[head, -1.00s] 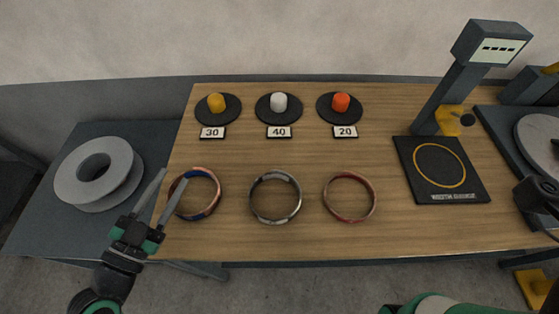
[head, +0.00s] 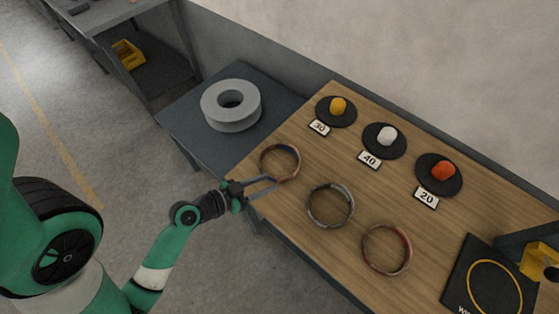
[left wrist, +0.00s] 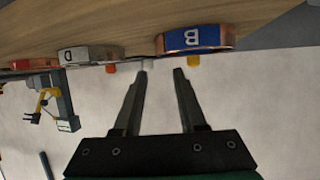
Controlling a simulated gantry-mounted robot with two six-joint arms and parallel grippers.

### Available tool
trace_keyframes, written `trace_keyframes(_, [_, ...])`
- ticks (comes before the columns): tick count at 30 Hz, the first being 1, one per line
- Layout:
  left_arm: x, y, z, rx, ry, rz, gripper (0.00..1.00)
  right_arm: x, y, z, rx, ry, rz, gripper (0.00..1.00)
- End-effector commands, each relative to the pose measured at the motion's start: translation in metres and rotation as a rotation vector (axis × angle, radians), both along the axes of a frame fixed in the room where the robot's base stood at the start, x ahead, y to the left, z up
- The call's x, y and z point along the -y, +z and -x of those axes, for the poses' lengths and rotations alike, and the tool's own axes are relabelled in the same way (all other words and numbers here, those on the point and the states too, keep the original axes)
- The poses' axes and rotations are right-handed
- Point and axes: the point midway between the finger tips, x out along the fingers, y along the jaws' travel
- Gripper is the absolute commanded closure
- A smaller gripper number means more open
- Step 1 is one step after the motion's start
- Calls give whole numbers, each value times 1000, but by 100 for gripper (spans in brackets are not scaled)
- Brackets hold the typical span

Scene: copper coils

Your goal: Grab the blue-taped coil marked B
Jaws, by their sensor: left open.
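The blue-taped coil marked B (left wrist: 195,38) is a copper ring with a white B on its blue tape, in the upper part of the left wrist view. In the head view this coil (head: 298,163) lies flat near the left edge of the wooden table (head: 330,265). My left gripper (head: 273,183) is open at the table edge, its fingertips close to the coil's near side. In the left wrist view the open, empty fingers (left wrist: 162,72) point towards the coil. Whether they touch it I cannot tell. My right gripper is out of view.
A grey-taped coil (head: 311,207) and a red-taped coil (head: 407,256) lie to the right. Yellow (head: 338,106), white (head: 387,136) and orange (head: 442,170) pieces stand on black discs behind. A grey spool (head: 246,115) sits on a side table. A scale (head: 455,280) stands at right.

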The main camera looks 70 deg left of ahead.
Motion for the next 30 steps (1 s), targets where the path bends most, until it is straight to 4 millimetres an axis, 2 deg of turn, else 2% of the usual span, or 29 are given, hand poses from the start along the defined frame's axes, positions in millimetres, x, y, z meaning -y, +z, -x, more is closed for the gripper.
trace_keyframes(1, [-1, -4, -11, 0, -9, -3, 59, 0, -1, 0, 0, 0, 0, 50])
trace_keyframes(4, [-4, -11, -26, 1, -5, -4, 59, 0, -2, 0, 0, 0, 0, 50])
trace_keyframes(12, [-6, -17, -38, 1, -3, -1, 59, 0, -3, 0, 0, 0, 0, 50])
trace_keyframes(21, [-11, -38, -77, 3, -2, -2, 59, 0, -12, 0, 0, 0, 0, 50])
trace_keyframes(28, [-12, -38, -79, 1, 0, 0, 59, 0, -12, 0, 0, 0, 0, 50])
trace_keyframes(30, [-12, -38, -79, 1, 0, 0, 70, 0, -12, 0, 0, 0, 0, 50])
